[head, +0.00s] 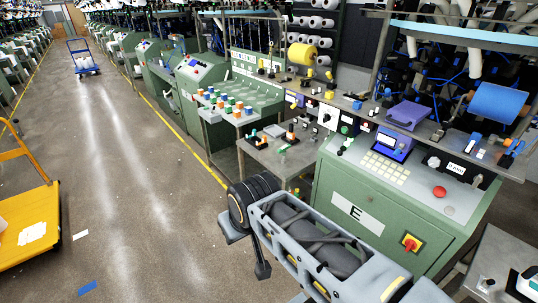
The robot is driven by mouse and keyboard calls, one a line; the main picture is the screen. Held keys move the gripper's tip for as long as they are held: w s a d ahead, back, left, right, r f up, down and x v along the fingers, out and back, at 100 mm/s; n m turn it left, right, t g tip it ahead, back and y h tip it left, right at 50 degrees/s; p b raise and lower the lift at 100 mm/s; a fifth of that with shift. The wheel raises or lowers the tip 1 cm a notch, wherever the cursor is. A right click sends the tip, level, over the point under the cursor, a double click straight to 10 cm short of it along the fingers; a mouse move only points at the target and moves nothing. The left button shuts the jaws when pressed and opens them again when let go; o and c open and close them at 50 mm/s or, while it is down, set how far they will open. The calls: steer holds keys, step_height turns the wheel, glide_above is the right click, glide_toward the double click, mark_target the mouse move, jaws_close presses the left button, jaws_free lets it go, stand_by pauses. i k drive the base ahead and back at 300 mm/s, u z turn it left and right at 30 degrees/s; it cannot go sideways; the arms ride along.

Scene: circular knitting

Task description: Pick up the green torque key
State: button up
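I cannot pick out the green torque key for certain. A small table (256,158) left of the green machine holds small tools and parts, among them a greenish item (284,148) too small to identify. Another small green item (346,129) shows near the machine's upper left edge, also too small to name. My grey arm (318,240) reaches in from the lower right, in front of the machine. A thin dark-ended part (262,268) hangs at its far end; whether it is a gripper finger is unclear, and no finger opening shows.
A green machine cabinet (340,225) marked E, with a red button (439,191), stands right of my arm. A rack of colored blocks (236,108) stands beyond the small table. A yellow cart (25,225) is at left, a blue trolley (85,62) farther off. The aisle floor (130,170) is mostly clear.

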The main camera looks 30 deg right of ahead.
mark_target(284, 150)
steer(key=u, duration=0.2)
steer(key=i, duration=2.1)
steer(key=z, duration=1.5)
steer(key=i, duration=0.65)
steer(key=z, duration=0.65)
